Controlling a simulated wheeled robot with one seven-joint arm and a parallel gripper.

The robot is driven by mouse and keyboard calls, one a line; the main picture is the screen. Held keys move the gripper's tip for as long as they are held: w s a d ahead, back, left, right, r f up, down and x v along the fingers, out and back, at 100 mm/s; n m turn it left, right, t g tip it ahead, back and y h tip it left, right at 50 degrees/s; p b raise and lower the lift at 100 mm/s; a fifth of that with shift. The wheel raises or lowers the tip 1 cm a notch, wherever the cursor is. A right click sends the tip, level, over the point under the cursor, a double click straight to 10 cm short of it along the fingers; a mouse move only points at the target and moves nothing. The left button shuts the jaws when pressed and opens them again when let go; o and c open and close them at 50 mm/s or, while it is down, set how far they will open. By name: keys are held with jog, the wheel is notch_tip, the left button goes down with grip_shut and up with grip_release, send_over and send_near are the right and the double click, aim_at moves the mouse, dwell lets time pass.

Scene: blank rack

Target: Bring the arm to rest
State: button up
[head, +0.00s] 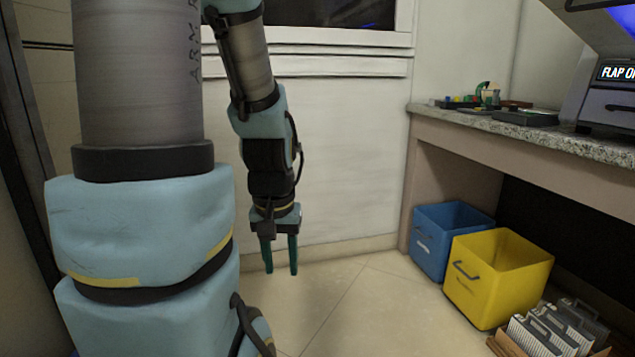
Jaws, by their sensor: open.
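My gripper (281,267) hangs at the end of my arm, left of the picture's middle, with its fingers pointing down. Its two dark teal fingers are apart, with nothing between them. It is in front of the pale wall and above the tiled floor, away from the counter. My large blue and grey arm links fill the left side and hide what is behind them.
A granite counter (560,145) runs along the right, with small items and a machine (608,105) on it. Below are a blue bin (430,250), a yellow bin (485,295) and a rack of grey-white pieces (545,335). The middle floor (365,315) is clear.

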notch_tip(320, 180, up, 36)
jog(key=p, duration=3.3)
jog(key=shift+f+p, duration=0.25)
jog(key=shift+p, duration=0.05)
